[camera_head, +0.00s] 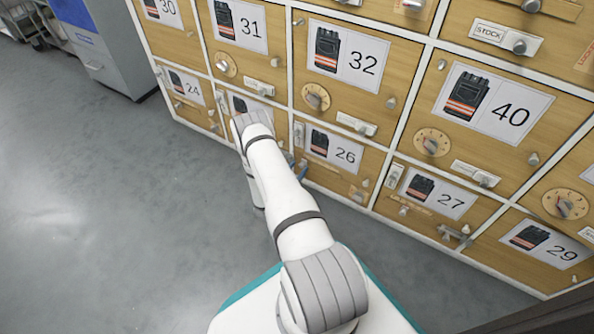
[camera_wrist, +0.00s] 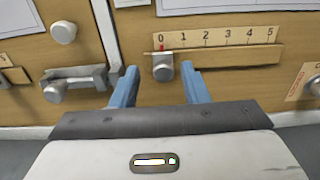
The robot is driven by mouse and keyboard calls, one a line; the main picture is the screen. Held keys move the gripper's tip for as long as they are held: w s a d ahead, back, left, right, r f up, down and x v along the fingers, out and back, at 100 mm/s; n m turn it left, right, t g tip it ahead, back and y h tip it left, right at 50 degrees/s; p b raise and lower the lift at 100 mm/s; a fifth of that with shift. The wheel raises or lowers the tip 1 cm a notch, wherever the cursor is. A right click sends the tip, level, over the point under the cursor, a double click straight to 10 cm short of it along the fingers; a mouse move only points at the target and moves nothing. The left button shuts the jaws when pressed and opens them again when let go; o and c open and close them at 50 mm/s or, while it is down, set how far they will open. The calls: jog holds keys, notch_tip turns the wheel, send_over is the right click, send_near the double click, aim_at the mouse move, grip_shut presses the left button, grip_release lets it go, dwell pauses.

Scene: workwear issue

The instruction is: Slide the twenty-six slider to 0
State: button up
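The 26 door (camera_head: 318,172) is in the lower row in the head view, with a vest picture and the number 26. In the wrist view its slider knob (camera_wrist: 163,70) is a grey metal knob on a wooden rail (camera_wrist: 225,58) under a scale (camera_wrist: 220,37) from 0 to 5. The red pointer stands at 0, at the left end. My gripper (camera_wrist: 160,86) is open, its two blue fingers on either side of the knob with gaps visible, the right finger nearer. In the head view my arm hides most of the gripper and the slider.
A metal latch (camera_wrist: 75,80) and a round white knob (camera_wrist: 64,32) are left of my gripper, on the neighbouring door. An orange-lettered label (camera_wrist: 302,82) is at the right. Doors 27 (camera_head: 440,193) and 32 (camera_head: 347,60) adjoin. The floor (camera_head: 100,200) at left is clear.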

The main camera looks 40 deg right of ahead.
jog(key=p+v, duration=0.3)
jog(key=v, duration=0.4)
jog(key=shift+a, duration=0.4)
jog(key=shift+s+r, duration=0.1)
jog(key=shift+s, duration=0.05)
notch_tip(320, 180, up, 44)
jog(key=s+m+g+y+p, duration=0.2)
jog(key=m+g+p, duration=0.95)
jog(key=p, duration=0.35)
jog(key=s+a+r+m+t+y+p, duration=0.2)
jog(key=s+a+r+y+p, duration=0.3)
jog(key=r, duration=0.9)
jog(key=s+a+r+m+t+y+p, duration=0.2)
jog(key=s+a+r+m+y+p, duration=0.2)
jog(key=a+r+p, duration=0.5)
jog(key=s+a+r+m+t+y+p, duration=0.3)
jog(key=s+a+r+m+y+p, duration=0.2)
jog(key=r, duration=1.4)
jog(key=s+a+p, duration=0.2)
jog(key=s+p, duration=0.1)
jog(key=shift+a+r+y, duration=0.3)
jog(key=shift+a+r, duration=0.05)
jog(key=shift+r, duration=0.05)
